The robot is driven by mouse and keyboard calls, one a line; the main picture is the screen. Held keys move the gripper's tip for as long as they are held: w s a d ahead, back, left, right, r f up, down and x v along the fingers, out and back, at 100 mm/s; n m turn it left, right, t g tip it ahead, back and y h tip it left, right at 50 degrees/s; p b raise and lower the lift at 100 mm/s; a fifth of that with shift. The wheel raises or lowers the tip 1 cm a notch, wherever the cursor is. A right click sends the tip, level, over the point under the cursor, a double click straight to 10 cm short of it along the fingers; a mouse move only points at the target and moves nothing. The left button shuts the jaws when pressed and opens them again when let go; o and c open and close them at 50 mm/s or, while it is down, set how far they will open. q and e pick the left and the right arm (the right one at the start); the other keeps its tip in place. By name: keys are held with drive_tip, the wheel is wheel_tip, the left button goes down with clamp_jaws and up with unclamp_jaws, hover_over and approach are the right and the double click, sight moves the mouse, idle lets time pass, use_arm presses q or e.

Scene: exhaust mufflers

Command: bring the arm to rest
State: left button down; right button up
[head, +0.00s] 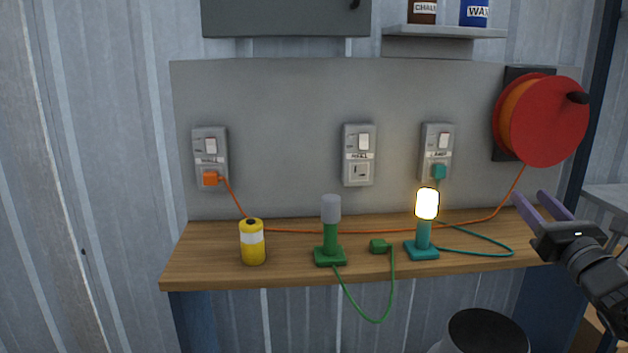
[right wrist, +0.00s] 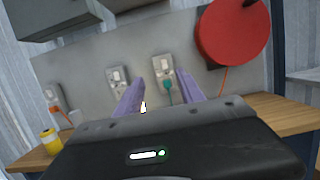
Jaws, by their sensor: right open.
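My right gripper (head: 541,211) is open and empty at the right end of the wooden bench (head: 300,273), apart from everything. Its two purple fingers also show in the right wrist view (right wrist: 163,92). A teal lamp (head: 424,236) on the bench is lit, and its teal plug (head: 439,171) sits in the right socket (head: 436,141). A green lamp (head: 330,240) is unlit, and its green plug (head: 380,246) lies loose on the bench. The middle socket (head: 359,154) is empty. An orange plug (head: 211,178) sits in the left socket (head: 210,145). My left gripper is not in view.
A red cable reel (head: 548,120) is mounted at the right of the grey panel (head: 280,110), near my right gripper. Its orange cord runs along the bench. A yellow canister (head: 252,243) stands at the left. A dark-topped bin (head: 485,333) stands below the bench front.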

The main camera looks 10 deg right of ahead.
drive_tip(key=w+a+f+m+g+h, duration=0.1)
drive_tip(key=a+f+m+g, duration=0.1)
drive_tip(key=f+m, duration=0.75)
drive_tip(key=w+a+f+m+g, duration=0.1)
drive_tip(key=a+f+m+g, duration=0.15)
drive_tip(key=f+m, duration=0.7)
drive_tip(key=w+a+f+m+g+h, duration=0.1)
drive_tip(key=w+f+m+g, duration=0.1)
drive_tip(key=f+m, duration=0.75)
drive_tip(key=s+a+f+m+g+y, duration=0.2)
drive_tip(key=s+a+f+m+g, duration=0.3)
drive_tip(key=a+f, duration=0.65)
drive_tip(key=s+a+f+m+g+y, duration=0.2)
drive_tip(key=s+a+f+m, duration=0.2)
drive_tip(key=s+a+f, duration=0.7)
drive_tip(key=s+a+f+g+y, duration=0.2)
drive_tip(key=s+a+f+g, duration=0.5)
drive_tip(key=s+a+f, duration=0.8)
wheel_tip(320, 180, up, 26)
drive_tip(key=s+d+p, duration=0.1)
drive_tip(key=p, duration=2.4)
drive_tip(key=shift+s+d+y, duration=0.15)
drive_tip(key=shift+s+y, duration=0.15)
drive_tip(key=shift+s, duration=0.05)
